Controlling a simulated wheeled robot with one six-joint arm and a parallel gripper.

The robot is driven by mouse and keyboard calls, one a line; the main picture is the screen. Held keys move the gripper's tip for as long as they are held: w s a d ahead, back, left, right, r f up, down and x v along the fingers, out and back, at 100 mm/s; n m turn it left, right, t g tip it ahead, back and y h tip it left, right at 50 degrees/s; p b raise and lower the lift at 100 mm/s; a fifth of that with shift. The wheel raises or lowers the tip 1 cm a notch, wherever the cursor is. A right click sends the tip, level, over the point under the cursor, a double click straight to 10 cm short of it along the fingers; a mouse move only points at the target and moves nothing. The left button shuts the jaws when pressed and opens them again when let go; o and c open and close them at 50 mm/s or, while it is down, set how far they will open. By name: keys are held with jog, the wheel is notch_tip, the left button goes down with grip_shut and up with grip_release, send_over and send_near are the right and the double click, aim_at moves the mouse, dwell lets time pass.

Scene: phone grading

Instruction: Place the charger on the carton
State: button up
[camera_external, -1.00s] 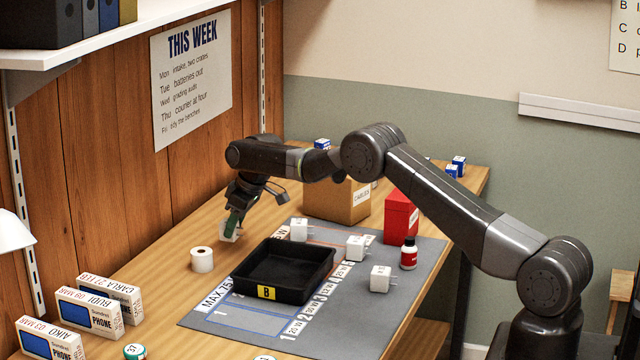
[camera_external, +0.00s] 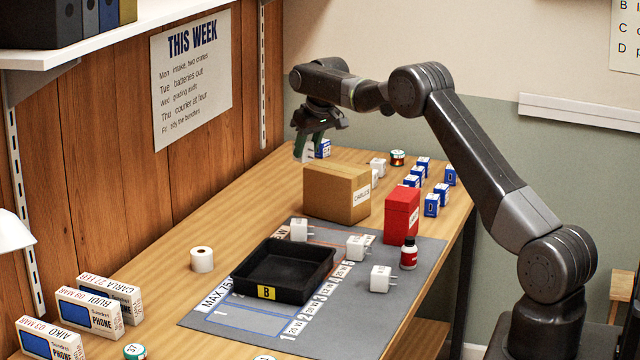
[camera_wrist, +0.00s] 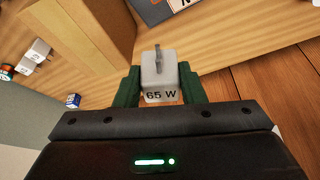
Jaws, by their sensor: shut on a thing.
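My gripper (camera_external: 308,148) is shut on a white charger, which shows between the green fingers in the wrist view (camera_wrist: 158,75) and reads "65 W". In the external view the charger is mostly behind the fingers, with a pale part (camera_external: 302,152) showing. The brown cardboard carton (camera_external: 330,193) labelled "CABLES" stands on the table below and to the right of my gripper. It also shows at the upper left of the wrist view (camera_wrist: 78,30). The charger is above the table level, apart from the carton's top as far as I can tell.
A red box (camera_external: 400,215) and a red-white bottle (camera_external: 408,254) stand right of the carton. A black tray (camera_external: 268,293) and several white chargers (camera_external: 380,279) are on the grey mat (camera_external: 400,325). Several small blue boxes (camera_external: 432,205) stand behind. A white roll (camera_external: 202,260) is at left.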

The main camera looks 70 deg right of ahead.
jog(key=s+d+r+m+h+p, duration=0.15)
jog(key=s+d+r+m, duration=0.3)
jog(key=s+d, duration=0.45)
jog(key=shift+n+g, duration=0.35)
jog(key=shift+g, duration=0.05)
jog(key=f, duration=0.3)
jog(key=s+f+p, duration=0.1)
jog(key=f, duration=0.1)
jog(key=shift+a, duration=0.4)
jog(key=shift+f, duration=2.35)
jog(key=o, duration=1)
jog(key=shift+r+p, duration=0.1)
jog(key=shift+p, duration=0.2)
jog(key=shift+r, duration=0.2)
jog(key=b+v, duration=0.2)
jog(key=v, duration=0.9)
jog(key=shift+s+r, duration=0.1)
jog(key=shift+r, duration=0.3)
